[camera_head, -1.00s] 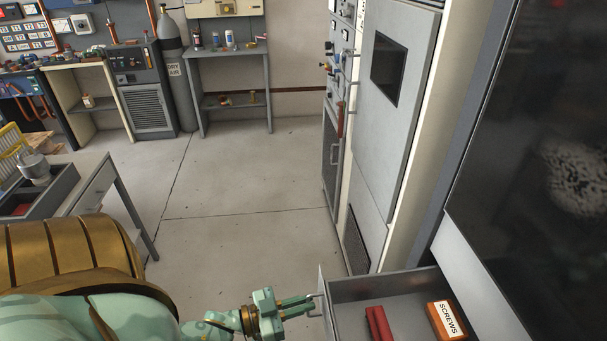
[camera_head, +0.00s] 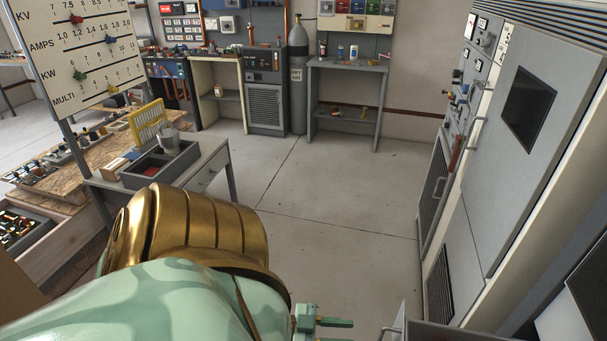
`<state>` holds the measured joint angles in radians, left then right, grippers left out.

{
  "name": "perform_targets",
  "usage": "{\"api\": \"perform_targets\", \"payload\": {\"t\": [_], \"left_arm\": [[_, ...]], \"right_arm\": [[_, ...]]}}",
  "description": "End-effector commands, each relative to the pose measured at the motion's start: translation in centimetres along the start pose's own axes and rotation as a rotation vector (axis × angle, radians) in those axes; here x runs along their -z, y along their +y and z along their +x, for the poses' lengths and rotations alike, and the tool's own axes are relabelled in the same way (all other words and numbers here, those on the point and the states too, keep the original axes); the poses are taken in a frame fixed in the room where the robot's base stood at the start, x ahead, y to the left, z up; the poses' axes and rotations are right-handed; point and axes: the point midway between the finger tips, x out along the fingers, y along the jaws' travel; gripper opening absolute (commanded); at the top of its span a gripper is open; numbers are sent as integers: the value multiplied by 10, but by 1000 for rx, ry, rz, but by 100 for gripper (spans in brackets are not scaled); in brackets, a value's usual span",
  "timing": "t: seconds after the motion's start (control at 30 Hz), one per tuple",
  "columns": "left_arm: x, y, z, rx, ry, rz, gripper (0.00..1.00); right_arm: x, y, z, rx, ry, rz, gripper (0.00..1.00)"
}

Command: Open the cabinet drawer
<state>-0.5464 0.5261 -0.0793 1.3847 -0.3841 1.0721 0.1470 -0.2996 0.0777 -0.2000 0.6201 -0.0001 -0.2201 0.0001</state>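The cabinet drawer (camera_head: 440,331) shows only as a strip at the bottom edge, right of centre. It stands out from its cabinet, and its inside is below the picture. Its handle (camera_head: 388,331) is a thin light bar on the drawer's left face. My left gripper (camera_head: 337,331) is at the bottom edge, left of the handle. Its green fingers point right at the handle, apart from each other, with a visible gap between fingertips and handle. It holds nothing I can see. My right gripper is not in view.
A tall grey cabinet (camera_head: 520,170) with handles and knobs stands on the right. Open floor (camera_head: 335,200) lies between. Benches and a gas cylinder (camera_head: 298,75) line the back wall.

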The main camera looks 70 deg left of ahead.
Motion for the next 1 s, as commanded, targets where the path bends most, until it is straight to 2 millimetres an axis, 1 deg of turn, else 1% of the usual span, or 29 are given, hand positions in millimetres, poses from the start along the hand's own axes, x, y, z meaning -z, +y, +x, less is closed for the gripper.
{"api": "perform_targets", "payload": {"t": [0.03, 0.1, 0.2, 0.3, 0.4, 0.57, 1.0], "left_arm": [[-1, 0, -15, 0, -6, -1, 30], [-1, 0, -34, 0, -5, -1, 30], [-2, 0, -56, 0, -4, -1, 30], [-1, -1, -73, 0, -3, 1, 30], [-1, 0, -83, 0, -1, 1, 30], [0, 0, -89, 0, 0, 1, 30], [0, 0, -88, 0, 0, 1, 30]], "right_arm": [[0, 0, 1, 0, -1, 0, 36], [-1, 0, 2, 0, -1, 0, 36], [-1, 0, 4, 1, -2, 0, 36], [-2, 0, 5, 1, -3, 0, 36], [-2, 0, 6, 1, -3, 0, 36], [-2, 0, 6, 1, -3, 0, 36], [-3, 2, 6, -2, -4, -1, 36]]}}
